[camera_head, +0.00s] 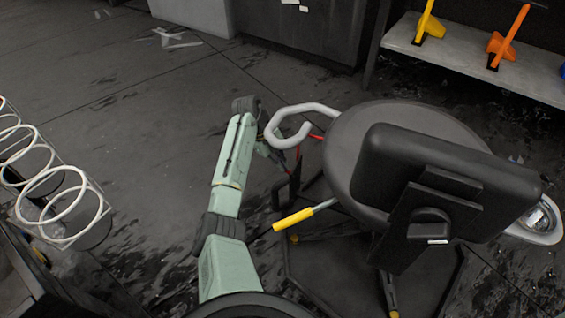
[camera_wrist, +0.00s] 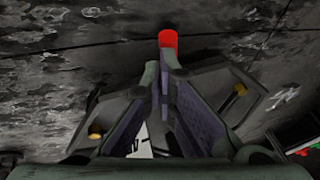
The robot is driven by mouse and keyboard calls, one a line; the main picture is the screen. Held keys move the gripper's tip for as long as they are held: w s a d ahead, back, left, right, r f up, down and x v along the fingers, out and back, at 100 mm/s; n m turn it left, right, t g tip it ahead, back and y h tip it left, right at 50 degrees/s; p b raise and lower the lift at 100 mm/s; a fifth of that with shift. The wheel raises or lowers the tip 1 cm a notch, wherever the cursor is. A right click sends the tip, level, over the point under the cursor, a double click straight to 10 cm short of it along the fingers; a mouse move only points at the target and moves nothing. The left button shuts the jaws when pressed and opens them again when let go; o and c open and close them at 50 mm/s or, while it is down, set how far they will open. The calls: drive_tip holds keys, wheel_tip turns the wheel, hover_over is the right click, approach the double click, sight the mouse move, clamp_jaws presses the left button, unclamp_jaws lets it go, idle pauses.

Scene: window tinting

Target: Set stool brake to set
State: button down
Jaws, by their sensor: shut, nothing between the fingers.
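The stool has a dark round seat (camera_head: 345,150) and a dark backrest (camera_head: 430,170). A yellow-handled lever (camera_head: 293,219) sticks out to its left, and a red part (camera_head: 317,137) shows under the seat edge. I cannot tell which part is the brake. My gripper (camera_wrist: 165,68) is shut and empty, its fingertips together. A red tip (camera_wrist: 167,40) stands just beyond the fingertips; whether they touch it I cannot tell. In the head view my gripper is low beside the stool's left side, partly hidden by my arm.
The dark stool base (camera_head: 340,268) spreads on the floor below the seat. A grey curved handle (camera_head: 290,115) juts from the seat's left. A rack with white rings (camera_head: 65,200) stands at left. A shelf (camera_head: 460,60) holds coloured tools at upper right. Upper-left floor is mostly open.

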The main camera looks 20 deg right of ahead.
drive_tip(key=shift+w+a+f, duration=0.15)
drive_tip(key=shift+w+f, duration=0.1)
drive_tip(key=shift+f, duration=0.45)
drive_tip(key=v, duration=1.2)
idle(0.4)
